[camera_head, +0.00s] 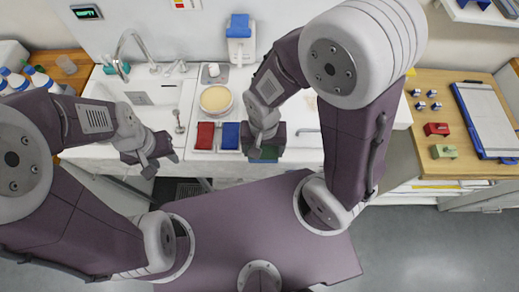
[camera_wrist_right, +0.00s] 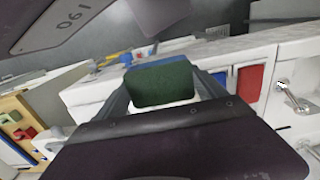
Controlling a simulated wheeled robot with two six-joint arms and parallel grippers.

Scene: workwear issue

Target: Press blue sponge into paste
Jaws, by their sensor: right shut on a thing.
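My right gripper (camera_head: 264,151) is shut on a sponge (camera_wrist_right: 162,84) with a dark green face and a blue edge. In the head view the sponge (camera_head: 264,158) hangs at the counter's front edge. A round tub of beige paste (camera_head: 215,99) stands on the counter, left of and behind this gripper. A red pad (camera_head: 205,135) and a blue pad (camera_head: 230,135) lie side by side in front of the tub; both also show in the right wrist view, red (camera_wrist_right: 250,85) and blue (camera_wrist_right: 219,79). My left gripper (camera_head: 160,163) is empty and open, in front of the sink.
A sink with a tap (camera_head: 130,47) is left of the tub. A blue-topped dispenser (camera_head: 240,40) stands behind. Bottles (camera_head: 38,78) stand far left. A wooden worktop at right holds a red block (camera_head: 437,129), a green block (camera_head: 444,151) and a blue clipboard (camera_head: 486,118).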

